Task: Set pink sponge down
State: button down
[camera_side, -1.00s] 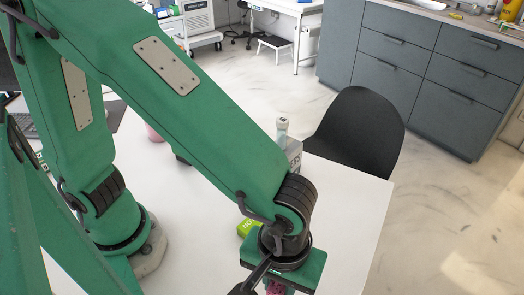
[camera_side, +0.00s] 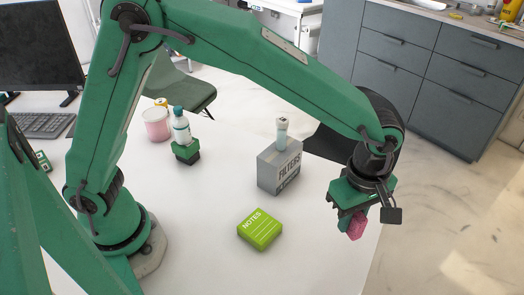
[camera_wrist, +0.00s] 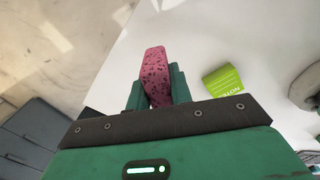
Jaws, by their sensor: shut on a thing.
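The pink sponge (camera_side: 356,226) is speckled with dark spots and hangs from my gripper (camera_side: 352,213) near the table's right edge in the side view. In the wrist view the sponge (camera_wrist: 155,76) stands out between the two green fingers of my gripper (camera_wrist: 158,88), which are shut on it. The sponge appears to be above the white table (camera_side: 310,255), apart from it. The gripper's fingers are partly hidden in the side view.
A green notes pad (camera_side: 260,229) lies left of my gripper. A grey filters box (camera_side: 279,168) stands behind it, with a small capped bottle (camera_side: 282,132) at its top. A bottle (camera_side: 181,128) and a pink cup (camera_side: 157,124) stand farther back left. The front table area is clear.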

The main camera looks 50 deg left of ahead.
jog(key=w+a+f+n, duration=0.1)
jog(key=w+a+f, duration=0.1)
jog(key=w, duration=0.3)
jog(key=w+a+f+n, duration=0.1)
jog(key=w+a+f, duration=0.2)
jog(key=w+a, duration=0.1)
jog(key=w+a+f+n, duration=0.1)
jog(key=w+a+f, duration=0.1)
jog(key=w, duration=0.4)
jog(key=shift+w+a+f, duration=0.15)
jog(key=shift+a, duration=0.65)
jog(key=shift+f, duration=2)
jog(key=shift+f, duration=0.15)
jog(key=c, duration=1.3)
grip_release()
jog(key=shift+o, duration=0.2)
